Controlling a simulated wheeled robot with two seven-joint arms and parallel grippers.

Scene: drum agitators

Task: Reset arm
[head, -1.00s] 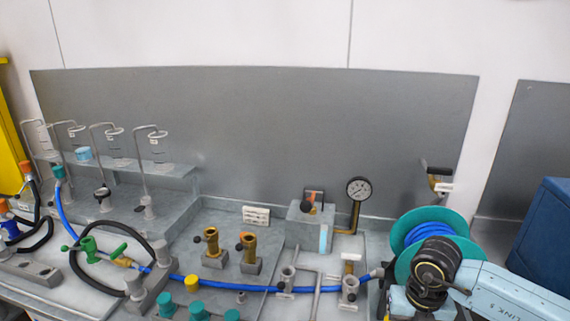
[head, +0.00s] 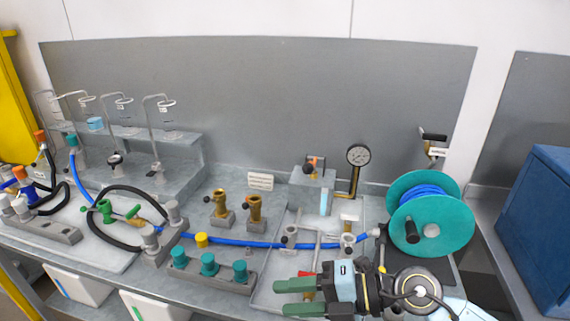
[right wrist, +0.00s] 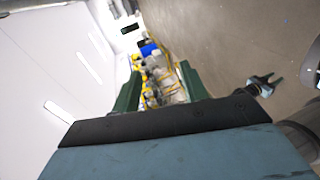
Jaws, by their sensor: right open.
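My right gripper (head: 296,296) shows at the bottom of the head view, its two green fingers apart and pointing left. Nothing is between them. It is over the front edge of the bench, in front of the grey tray with the clamps. In the right wrist view the green fingers (right wrist: 158,95) are also spread apart, with only distant yellow and blue things seen beyond the gap.
A blue hose (head: 260,243) runs along the bench to a teal reel (head: 455,228) at the right. A pressure gauge (head: 358,155), brass fittings (head: 254,208) and teal knobs (head: 208,263) stand on the bench. A dark blue box (head: 545,225) stands at far right.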

